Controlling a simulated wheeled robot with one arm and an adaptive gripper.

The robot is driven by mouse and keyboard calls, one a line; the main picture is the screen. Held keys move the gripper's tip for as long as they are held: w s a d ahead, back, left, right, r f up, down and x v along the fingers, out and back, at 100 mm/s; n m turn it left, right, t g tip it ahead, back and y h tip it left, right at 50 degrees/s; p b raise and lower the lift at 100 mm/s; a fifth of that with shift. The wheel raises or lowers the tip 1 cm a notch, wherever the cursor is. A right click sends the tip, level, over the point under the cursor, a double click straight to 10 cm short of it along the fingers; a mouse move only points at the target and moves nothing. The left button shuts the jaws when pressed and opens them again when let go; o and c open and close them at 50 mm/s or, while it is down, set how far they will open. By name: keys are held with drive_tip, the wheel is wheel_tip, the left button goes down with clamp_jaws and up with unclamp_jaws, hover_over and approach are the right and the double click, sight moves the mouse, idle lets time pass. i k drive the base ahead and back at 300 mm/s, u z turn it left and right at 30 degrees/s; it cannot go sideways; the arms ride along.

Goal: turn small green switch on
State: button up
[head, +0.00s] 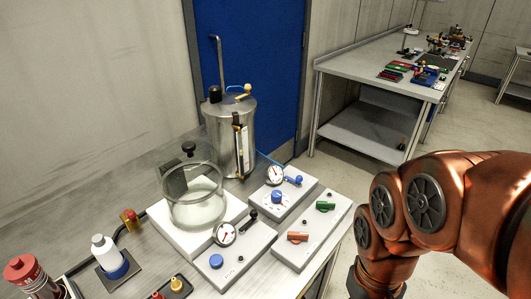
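The small green switch (325,206) is on the upper part of the right-hand grey control box (318,232) on the bench. It lies roughly flat across the box face, and its on or off setting cannot be told at this size. A small black knob or lamp sits just above it. An orange switch (297,236) is lower on the same box. My arm comes in from the right and bends down past the bench's right side. My gripper is out of view below the bottom edge, so its fingers do not show.
Left of that box stand a box with a blue knob (277,197) and gauge, and one with a blue button (216,261). A glass jar (194,198) and a steel drum (232,132) stand behind. Bottles (109,257) are at lower left. Floor is open beyond the bench.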

sight(324, 207)
drive_tip(key=k, duration=0.5)
drive_tip(key=z, duration=1.2)
drive_tip(key=i, duration=0.8)
drive_tip(key=u, duration=2.25)
